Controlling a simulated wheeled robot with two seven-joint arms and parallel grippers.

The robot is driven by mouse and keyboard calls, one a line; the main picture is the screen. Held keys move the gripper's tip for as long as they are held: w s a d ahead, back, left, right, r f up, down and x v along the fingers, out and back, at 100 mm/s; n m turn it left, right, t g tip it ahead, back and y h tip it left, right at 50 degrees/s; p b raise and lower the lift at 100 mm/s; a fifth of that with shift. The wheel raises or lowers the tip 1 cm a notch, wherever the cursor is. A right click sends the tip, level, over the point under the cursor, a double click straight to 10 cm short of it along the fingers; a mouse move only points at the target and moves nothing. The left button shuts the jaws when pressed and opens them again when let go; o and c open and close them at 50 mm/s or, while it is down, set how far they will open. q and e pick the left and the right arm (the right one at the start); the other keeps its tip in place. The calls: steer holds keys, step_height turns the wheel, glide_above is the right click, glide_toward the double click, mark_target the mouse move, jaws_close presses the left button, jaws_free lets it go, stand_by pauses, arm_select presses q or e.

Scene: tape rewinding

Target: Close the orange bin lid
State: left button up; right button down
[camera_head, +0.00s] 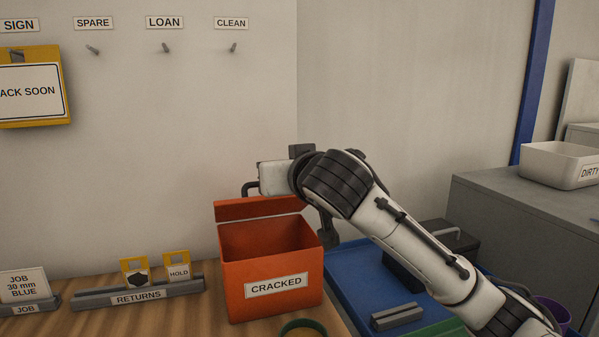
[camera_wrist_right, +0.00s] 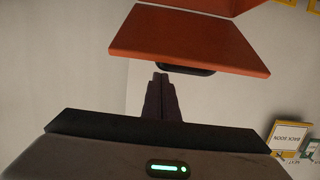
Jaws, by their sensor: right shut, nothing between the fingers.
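The orange bin (camera_head: 270,262), labelled CRACKED, stands on the wooden counter with its mouth open. Its lid (camera_head: 262,208) is raised along the bin's back edge. In the right wrist view the lid (camera_wrist_right: 190,40) is a flat orange panel with a dark handle (camera_wrist_right: 188,69) on its near edge. My right gripper (camera_wrist_right: 161,78) is shut and empty, its fingertips close to the handle; I cannot tell if they touch. In the head view my right arm reaches in from the right, with its hand above and behind the bin, fingertips not clearly visible. My left gripper is not in view.
A RETURNS rack (camera_head: 138,298) stands left of the bin. A blue tray (camera_head: 350,270) with a grey block (camera_head: 397,316) lies to the right. A round green-rimmed item (camera_head: 304,329) is in front. The wall behind carries pegs and a yellow sign holder (camera_head: 66,90).

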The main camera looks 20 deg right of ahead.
steer(key=shift+s+a+f, duration=0.1)
steer(key=shift+s+f, duration=0.05)
steer(key=shift+s, duration=0.15)
steer(key=shift+s+f+b, duration=0.2)
steer(key=shift+s+b, duration=0.15)
